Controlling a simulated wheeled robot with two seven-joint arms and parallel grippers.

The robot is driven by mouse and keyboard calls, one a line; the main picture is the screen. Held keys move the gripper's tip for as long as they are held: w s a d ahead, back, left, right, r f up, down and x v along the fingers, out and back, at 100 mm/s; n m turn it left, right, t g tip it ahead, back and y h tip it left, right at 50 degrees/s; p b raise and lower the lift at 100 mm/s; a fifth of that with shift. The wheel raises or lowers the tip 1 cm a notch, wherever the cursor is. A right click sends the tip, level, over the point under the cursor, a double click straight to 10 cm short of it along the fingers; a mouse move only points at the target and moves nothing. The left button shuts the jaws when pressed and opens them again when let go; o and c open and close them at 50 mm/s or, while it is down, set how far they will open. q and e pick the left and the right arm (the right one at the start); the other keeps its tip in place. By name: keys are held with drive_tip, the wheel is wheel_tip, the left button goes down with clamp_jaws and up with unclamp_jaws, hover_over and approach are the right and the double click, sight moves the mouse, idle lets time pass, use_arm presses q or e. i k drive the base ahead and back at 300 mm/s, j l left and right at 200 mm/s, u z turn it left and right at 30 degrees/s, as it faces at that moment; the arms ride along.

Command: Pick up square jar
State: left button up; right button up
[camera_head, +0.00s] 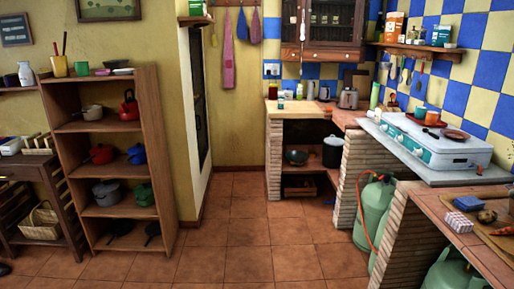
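I cannot pick out the square jar for certain at this size. Small jar-like containers (281,103) stand on the far brick counter (300,112), near the back wall. A white jar or jug (25,74) stands on the left wall shelf. Boxes and jars, among them an orange and white box (393,27), stand on the upper right shelf. Neither of my grippers is in view.
A wooden shelf unit (155,115) with pots stands on the left. A stove (440,143) sits on the right counter, with green gas cylinders (373,212) beneath. The tiled floor (250,235) between is clear.

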sight(420, 36)
drive_tip(key=i+l, duration=0.2)
drive_tip(key=i, duration=0.25)
drive_tip(key=i+l, duration=0.2)
drive_tip(key=i, duration=0.3)
drive_tip(key=i+l, duration=0.2)
drive_tip(key=i, duration=0.25)
drive_tip(key=i+l, duration=0.15)
drive_tip(key=i, duration=0.3)
drive_tip(key=i+l, duration=0.2)
drive_tip(key=i, duration=0.3)
drive_tip(key=i+l, duration=0.2)
drive_tip(key=i, duration=0.25)
drive_tip(key=i+l, duration=0.2)
drive_tip(key=i, duration=0.25)
drive_tip(key=z, duration=1.35)
